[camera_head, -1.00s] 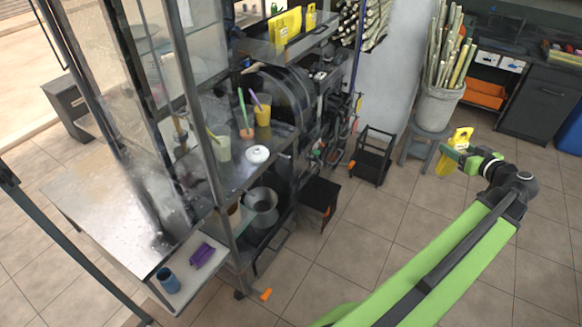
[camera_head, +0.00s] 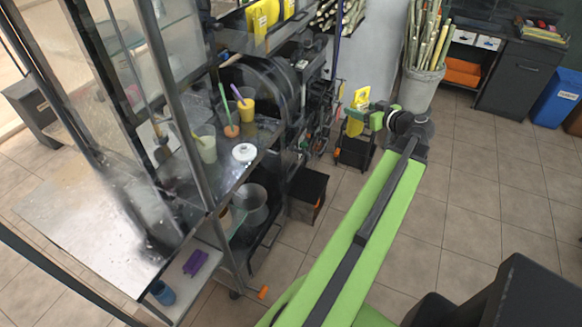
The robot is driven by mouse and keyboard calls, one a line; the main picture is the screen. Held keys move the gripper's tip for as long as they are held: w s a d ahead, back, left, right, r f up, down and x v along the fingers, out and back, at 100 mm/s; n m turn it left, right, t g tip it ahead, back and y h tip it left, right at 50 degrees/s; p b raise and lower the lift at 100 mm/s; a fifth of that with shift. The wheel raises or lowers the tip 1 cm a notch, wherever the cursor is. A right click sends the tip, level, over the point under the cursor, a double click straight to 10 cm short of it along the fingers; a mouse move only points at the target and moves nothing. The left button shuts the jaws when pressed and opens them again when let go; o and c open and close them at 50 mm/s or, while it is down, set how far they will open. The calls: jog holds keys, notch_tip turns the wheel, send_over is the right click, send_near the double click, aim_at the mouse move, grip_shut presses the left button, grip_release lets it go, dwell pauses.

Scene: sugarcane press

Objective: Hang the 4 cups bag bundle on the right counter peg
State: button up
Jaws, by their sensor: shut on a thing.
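A yellow bag bundle (camera_head: 361,97) is in my gripper (camera_head: 367,119), in front of the dark machine frame and above the floor. Its top tab with a hole stands above the jaws and its lower part hangs below them. My gripper is shut on it. Two more yellow pieces, a left one (camera_head: 262,19) and a right one (camera_head: 289,8), are at the dark counter (camera_head: 240,48) at the top. I cannot make out a peg there, nor read how many cups each bundle is for.
A steel shelf with cups (camera_head: 207,150), a white lidded pot (camera_head: 244,153) and a metal pot (camera_head: 251,205) stands left of my arm. A bin of cane (camera_head: 420,88) stands behind right.

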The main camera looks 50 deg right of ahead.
jog(key=shift+s, duration=0.1)
jog(key=w+a+f+n+y+b, duration=0.2)
jog(key=w+a+f+b, duration=0.2)
jog(key=f+b, duration=0.4)
jog(key=w+a+f+n+y+b, duration=0.2)
jog(key=w+a+f+b, duration=0.3)
jog(key=f+b, duration=0.4)
jog(key=w+a+f+n+y+b, duration=0.2)
jog(key=w+a+f+y+b, duration=0.2)
jog(key=f+b, duration=0.5)
jog(key=shift+w+a+f, duration=0.2)
jog(key=shift+w+a, duration=0.55)
jog(key=shift+w, duration=0.25)
jog(key=r+b+x, duration=0.1)
jog(key=b+x, duration=0.1)
jog(key=x, duration=0.8)
jog(key=shift+w, duration=0.55)
jog(key=shift+r, duration=0.1)
